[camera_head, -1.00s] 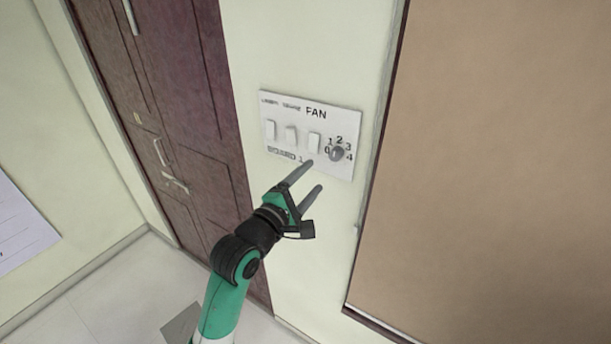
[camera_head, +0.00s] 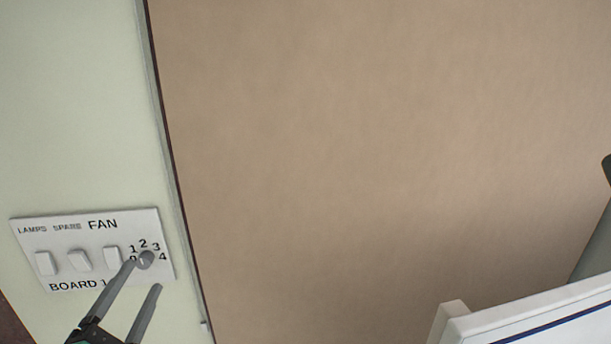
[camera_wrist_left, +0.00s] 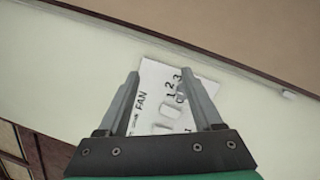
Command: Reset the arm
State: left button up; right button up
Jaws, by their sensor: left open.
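My left gripper (camera_head: 142,277) is at the lower left of the head view, in front of a white switch board (camera_head: 70,260) on the wall. Its two fingers are apart with nothing between them. One fingertip overlaps the round grey knob (camera_head: 146,258) in the picture; I cannot tell whether they touch. In the left wrist view the gripper (camera_wrist_left: 164,85) is open, with the board (camera_wrist_left: 150,72) showing between and beyond the fingers. The board carries several rocker switches, the word FAN and a numbered dial around the knob. My right gripper is not in view.
A large brown panel (camera_head: 380,150) with a dark edge fills the wall right of the board. A white object with a blue line (camera_head: 540,315) stands at the lower right. The pale green wall (camera_head: 70,110) above the board is clear.

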pick_arm(q)
jog(key=s+d+r+m+t+h, duration=0.1)
jog(key=s+d+r+m, duration=0.3)
jog(key=r+m, duration=0.4)
jog(key=s+d+r+m+t+h, duration=0.2)
jog(key=s+d+r+m+t, duration=0.2)
jog(key=r+m, duration=0.4)
jog(key=s+d+r+m+t+h, duration=0.2)
jog(key=s+r+m, duration=0.3)
jog(key=r+m, duration=0.3)
jog(key=shift+s+d+r+m+t, duration=0.2)
jog(key=shift+d+r+m+t, duration=0.3)
jog(key=shift+d, duration=0.4)
jog(key=shift+f, duration=0.1)
